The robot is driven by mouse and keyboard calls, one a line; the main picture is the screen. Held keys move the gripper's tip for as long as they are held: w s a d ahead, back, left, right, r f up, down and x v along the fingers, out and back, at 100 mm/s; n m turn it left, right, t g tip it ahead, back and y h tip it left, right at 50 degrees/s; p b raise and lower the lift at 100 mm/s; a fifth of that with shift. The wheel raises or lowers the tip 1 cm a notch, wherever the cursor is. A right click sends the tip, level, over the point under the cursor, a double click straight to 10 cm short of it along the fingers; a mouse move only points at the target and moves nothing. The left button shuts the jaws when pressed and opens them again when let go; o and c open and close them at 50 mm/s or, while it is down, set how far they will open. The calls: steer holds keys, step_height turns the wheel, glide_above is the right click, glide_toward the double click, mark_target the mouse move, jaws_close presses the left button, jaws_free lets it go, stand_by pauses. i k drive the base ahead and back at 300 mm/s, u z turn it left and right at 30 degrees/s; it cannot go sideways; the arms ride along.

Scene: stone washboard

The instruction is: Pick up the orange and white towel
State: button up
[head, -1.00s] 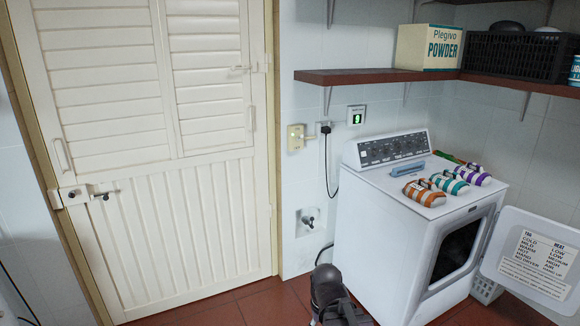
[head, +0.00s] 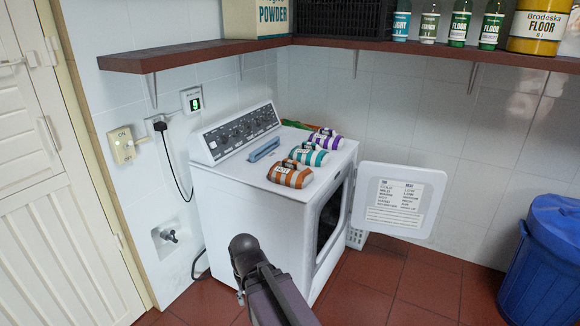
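The orange and white striped towel (head: 290,174) lies rolled on the front left part of the top of the white dryer (head: 238,235), with a small label on it. A teal and white towel (head: 309,154) and a purple and white towel (head: 326,139) lie in a row behind it. My dark arm shows at the bottom middle, in front of the dryer and below the orange towel. The fingertips of my gripper cannot be made out, and nothing is seen held. The orange towel is apart from my arm.
The dryer's round-cornered door (head: 400,200) stands open to the right. A blue bin (head: 543,262) stands at the far right. A brown shelf (head: 330,44) with bottles and boxes runs above. A blue object (head: 264,149) lies near the dryer's control panel. Red tiled floor is open in front.

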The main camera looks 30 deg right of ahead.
mark_target(286, 172)
steer(key=z, duration=0.7)
steer(key=i, duration=0.95)
steer(key=z, duration=0.5)
